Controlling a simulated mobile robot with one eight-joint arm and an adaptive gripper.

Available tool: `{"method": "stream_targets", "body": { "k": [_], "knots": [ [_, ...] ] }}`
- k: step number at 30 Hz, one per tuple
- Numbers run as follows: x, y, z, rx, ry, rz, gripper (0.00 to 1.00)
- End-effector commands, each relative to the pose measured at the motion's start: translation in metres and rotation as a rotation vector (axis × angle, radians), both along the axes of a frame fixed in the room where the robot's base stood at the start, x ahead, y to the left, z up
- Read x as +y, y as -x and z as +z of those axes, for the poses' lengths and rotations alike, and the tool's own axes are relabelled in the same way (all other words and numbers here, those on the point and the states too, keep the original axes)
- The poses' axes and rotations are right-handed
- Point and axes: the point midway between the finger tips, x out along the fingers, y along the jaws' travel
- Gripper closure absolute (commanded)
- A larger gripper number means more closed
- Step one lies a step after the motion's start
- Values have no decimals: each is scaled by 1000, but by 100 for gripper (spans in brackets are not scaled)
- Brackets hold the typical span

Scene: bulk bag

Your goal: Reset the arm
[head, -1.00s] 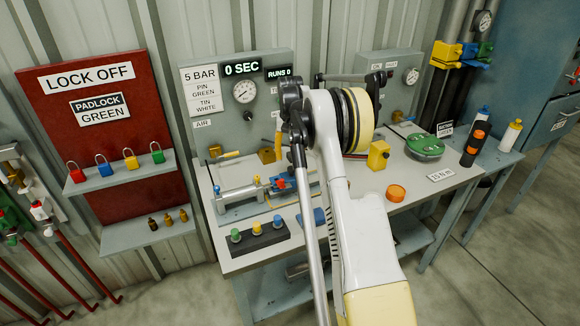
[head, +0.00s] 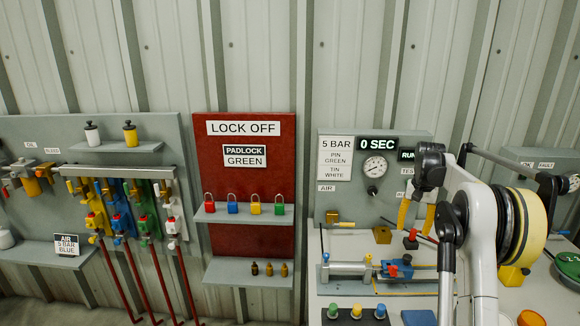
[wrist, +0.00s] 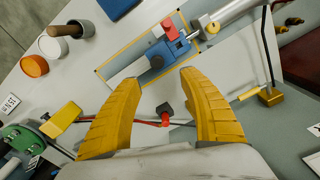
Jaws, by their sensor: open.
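My arm reaches over the workbench at the right of the head view. My gripper (head: 416,216) has yellow fingers and hangs in front of the gauge panel (head: 325,205). In the wrist view my gripper (wrist: 159,77) is open, its fingers wide apart with nothing held between them. A small black and red part (wrist: 165,112) shows in the gap, but I cannot tell its distance from the fingers. The blue clamp fixture with a red block (wrist: 171,33) lies on the bench beyond the fingertips. It also shows in the head view (head: 396,268), below the gripper.
The red lock-off board (head: 240,180) carries several padlocks on a shelf. Left of it hang coloured valves (head: 120,215) with red pipes. On the bench are a button block (head: 355,314), an orange cap (wrist: 34,66), a yellow block (wrist: 64,116) and a green disc (wrist: 22,138).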

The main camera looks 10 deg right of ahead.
Motion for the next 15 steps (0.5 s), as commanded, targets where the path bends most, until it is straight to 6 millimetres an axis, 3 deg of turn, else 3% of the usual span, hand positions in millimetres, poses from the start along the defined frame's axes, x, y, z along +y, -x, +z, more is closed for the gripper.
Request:
{"method": "stream_targets", "body": {
  "k": [4, 8, 15],
  "knots": [
    [26, 4, 22, -29, 15, 36, 50],
    [73, 19, 56, -86, 43, 103, 50],
    [169, 78, 102, -216, 96, 242, 50]
  ]
}}
